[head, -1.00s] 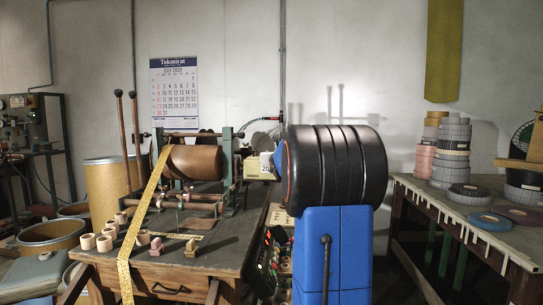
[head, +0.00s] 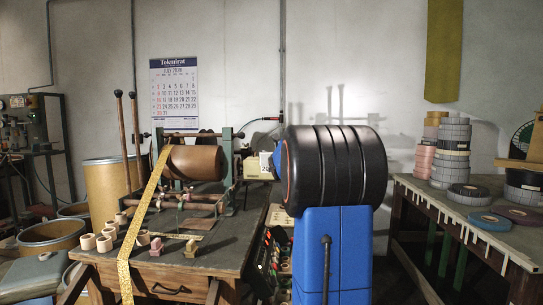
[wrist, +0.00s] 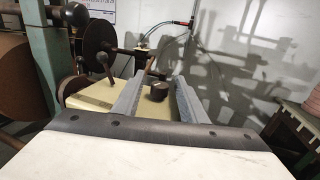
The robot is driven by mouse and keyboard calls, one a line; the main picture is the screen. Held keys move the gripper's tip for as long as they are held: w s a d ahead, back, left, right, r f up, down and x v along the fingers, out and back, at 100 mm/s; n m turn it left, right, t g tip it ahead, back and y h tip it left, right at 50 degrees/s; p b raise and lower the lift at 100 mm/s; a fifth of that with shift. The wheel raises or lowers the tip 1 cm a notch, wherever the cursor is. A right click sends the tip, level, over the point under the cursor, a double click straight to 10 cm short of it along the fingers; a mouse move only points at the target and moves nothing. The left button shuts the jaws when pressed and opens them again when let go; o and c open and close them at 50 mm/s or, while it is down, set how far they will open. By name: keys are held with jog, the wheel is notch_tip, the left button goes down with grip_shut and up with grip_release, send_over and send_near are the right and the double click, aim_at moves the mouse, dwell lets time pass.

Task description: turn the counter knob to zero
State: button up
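The counter is a cream box beside the winding machine. It shows in the head view (head: 254,168), partly hidden by my arm, and its top fills the middle of the wrist view (wrist: 100,98). The counter knob (wrist: 158,91) is a short dark cylinder on the cream top. My gripper (wrist: 160,78) is open, with one grey finger on each side of the knob. I cannot tell whether either finger touches it. The gripper itself is mostly hidden behind my arm in the head view. The counter's reading is too small to read surely.
The winding machine with its brown roller (head: 195,162) stands on the wooden bench (head: 215,252). A dark disc (wrist: 98,45) and a rod (wrist: 150,50) are close beyond the left finger. A table (head: 430,194) with tape rolls stands at the right.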

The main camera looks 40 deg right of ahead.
jog(key=v, duration=1.7)
jog(key=shift+s, duration=0.2)
jog(key=shift+a, duration=0.1)
